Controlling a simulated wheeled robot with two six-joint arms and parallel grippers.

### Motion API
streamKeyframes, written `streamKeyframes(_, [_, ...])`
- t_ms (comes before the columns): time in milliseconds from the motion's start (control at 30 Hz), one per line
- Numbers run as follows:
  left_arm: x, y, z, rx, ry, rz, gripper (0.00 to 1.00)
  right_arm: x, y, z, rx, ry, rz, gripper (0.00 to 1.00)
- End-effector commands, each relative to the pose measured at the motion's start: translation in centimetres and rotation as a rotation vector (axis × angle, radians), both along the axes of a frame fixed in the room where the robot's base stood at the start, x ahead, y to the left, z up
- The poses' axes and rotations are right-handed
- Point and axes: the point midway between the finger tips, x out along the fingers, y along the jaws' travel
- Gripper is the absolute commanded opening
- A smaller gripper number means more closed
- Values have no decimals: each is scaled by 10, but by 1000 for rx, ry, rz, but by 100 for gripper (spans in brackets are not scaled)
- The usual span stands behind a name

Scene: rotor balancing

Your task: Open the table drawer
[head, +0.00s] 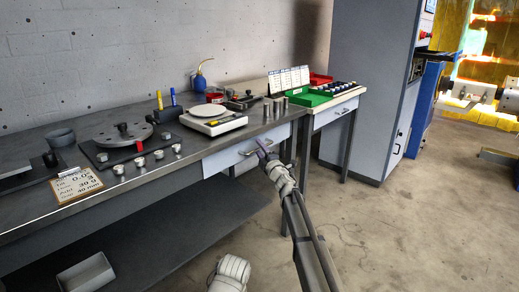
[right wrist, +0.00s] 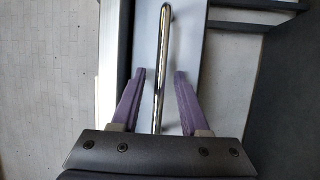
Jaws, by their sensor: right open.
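The table drawer (head: 222,159) has a pale front under the right end of the long workbench and looks shut. Its bar handle shows in the right wrist view as a shiny metal rod (right wrist: 160,30) in front of the pale drawer front (right wrist: 186,50). My right gripper (head: 262,147) is at the handle in the head view. In the right wrist view the purple fingers of my right gripper (right wrist: 160,75) are open, one on each side of the rod, with visible gaps. My left gripper is not in view.
The workbench (head: 128,183) carries a white scale (head: 213,122), a rotor disc (head: 123,133) and several metal weights. A second table with its own handled drawer (head: 334,113) stands to the right, beside a grey cabinet (head: 368,80). The floor at right is clear.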

Motion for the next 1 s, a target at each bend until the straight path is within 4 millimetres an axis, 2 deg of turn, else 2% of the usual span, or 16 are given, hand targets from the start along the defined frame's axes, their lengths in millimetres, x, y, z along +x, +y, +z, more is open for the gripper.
streamKeyframes(133, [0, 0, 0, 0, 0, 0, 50, -1, 0, 0, 0, 0, 0, 44])
streamKeyframes(533, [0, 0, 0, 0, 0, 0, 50, -1, 0, 0, 0, 0, 0, 0])
streamKeyframes(1000, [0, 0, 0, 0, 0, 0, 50, -1, 0, 0, 0, 0, 0, 0])
